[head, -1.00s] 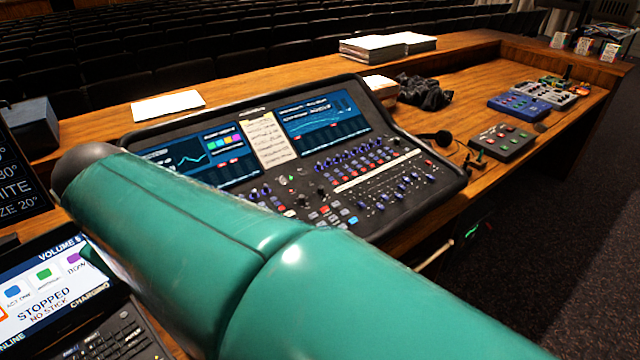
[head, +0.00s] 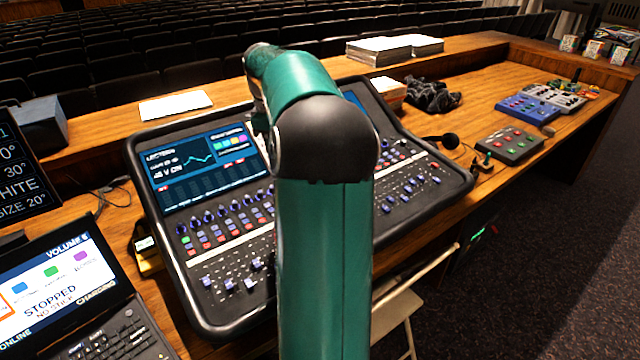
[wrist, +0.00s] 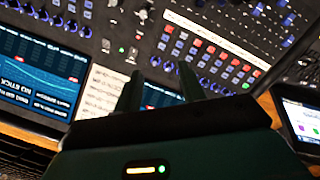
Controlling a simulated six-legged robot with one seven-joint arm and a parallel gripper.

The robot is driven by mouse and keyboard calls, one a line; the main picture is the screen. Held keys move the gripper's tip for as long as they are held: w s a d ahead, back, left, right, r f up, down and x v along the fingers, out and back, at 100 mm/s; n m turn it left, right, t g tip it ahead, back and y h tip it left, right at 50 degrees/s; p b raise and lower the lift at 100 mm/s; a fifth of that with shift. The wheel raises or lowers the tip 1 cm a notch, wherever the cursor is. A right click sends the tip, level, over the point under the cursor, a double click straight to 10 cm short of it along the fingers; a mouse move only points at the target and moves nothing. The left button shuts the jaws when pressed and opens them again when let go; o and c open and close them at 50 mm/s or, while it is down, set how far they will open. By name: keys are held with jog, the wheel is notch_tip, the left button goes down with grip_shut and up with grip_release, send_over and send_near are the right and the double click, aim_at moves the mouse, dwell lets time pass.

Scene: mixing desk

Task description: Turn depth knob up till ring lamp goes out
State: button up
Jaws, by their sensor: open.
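The mixing desk (head: 225,235) stands on the wooden counter, with screens, rows of blue knobs, coloured buttons and faders. My arm covers its middle in the head view. In the wrist view, my gripper (wrist: 161,80) is open and empty above the desk's panel (wrist: 145,35), with screens and a pale label strip beside it. I cannot tell whether the fingers touch anything. No label reading depth is legible, and I cannot pick out the depth knob or its ring lamp. Small control boxes, one blue (head: 527,109) and one grey with coloured buttons (head: 510,144), lie at the right.
A laptop (head: 70,285) stands at front left, with a dark text display (head: 25,170) behind it. A black microphone (head: 447,141) projects by the desk's right edge. Paper stacks (head: 380,50) and a dark cloth bundle (head: 433,95) lie behind. Counter between bundle and boxes is clear.

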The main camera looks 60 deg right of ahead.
jog(key=s+d+f+y, duration=0.1)
jog(key=s+d+f, duration=0.2)
jog(key=s+d, duration=0.7)
jog(key=f, duration=0.4)
jog(key=w+d+f, duration=0.1)
jog(key=f, duration=0.9)
jog(key=shift+w+d, duration=0.15)
jog(key=shift+w, duration=0.1)
grip_shut()
